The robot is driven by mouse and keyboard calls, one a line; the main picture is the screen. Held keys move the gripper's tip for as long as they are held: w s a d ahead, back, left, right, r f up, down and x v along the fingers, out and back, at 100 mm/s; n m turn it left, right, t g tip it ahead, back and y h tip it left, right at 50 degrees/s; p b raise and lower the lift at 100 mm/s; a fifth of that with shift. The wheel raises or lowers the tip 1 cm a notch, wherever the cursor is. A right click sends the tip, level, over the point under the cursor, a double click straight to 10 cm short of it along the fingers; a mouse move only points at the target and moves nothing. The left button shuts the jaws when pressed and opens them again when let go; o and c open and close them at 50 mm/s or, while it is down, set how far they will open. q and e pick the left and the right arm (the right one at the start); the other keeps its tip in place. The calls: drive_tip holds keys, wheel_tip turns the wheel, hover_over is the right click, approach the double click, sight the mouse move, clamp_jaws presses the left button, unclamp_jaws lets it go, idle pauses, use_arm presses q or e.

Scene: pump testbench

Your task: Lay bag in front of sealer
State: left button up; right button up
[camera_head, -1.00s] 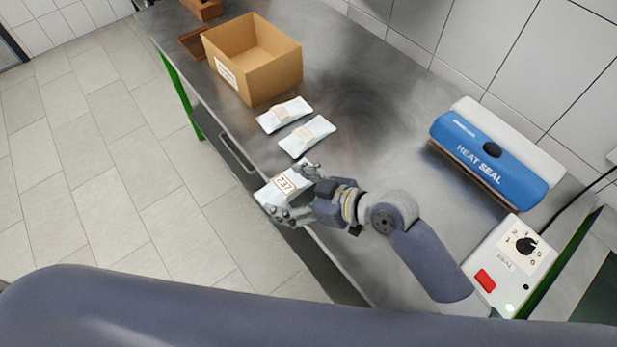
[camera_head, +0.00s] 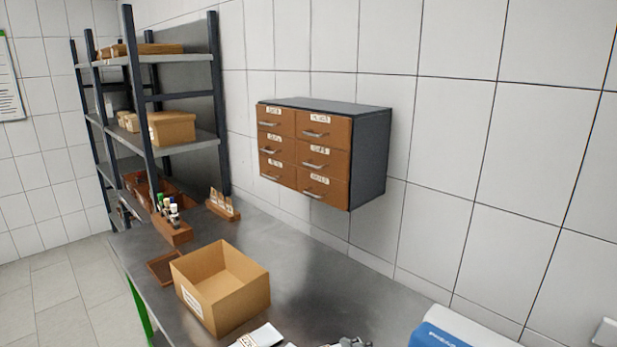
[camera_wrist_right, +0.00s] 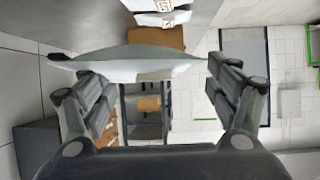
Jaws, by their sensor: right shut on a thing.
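The held bag (camera_wrist_right: 125,68) is white and lies across the right wrist view. My right gripper (camera_wrist_right: 152,78) has its fingers on either side of it and is shut on it. Only a small grey part at the bottom edge of the head view (camera_head: 348,342) shows of that arm. Only a corner of the blue and white heat sealer (camera_head: 440,337) shows at the lower right of the head view. The rest of it and the bench in front of it are out of view. My left gripper is not in view.
An open cardboard box (camera_head: 222,290) stands on the metal bench (camera_head: 345,290). Another white bag (camera_head: 262,336) lies by it, partly cut off. A small brown tray (camera_head: 163,267), a rack of bottles (camera_head: 172,228), a wall drawer cabinet (camera_head: 325,150) and shelving (camera_head: 180,58) stand further back.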

drive_tip(key=w+d+r+m+t+h, duration=0.1)
drive_tip(key=d+r+m+t+h, duration=0.2)
drive_tip(key=d+r+m+h, duration=0.5)
drive_tip(key=d+r, duration=0.7)
drive_tip(key=shift+w, duration=0.4)
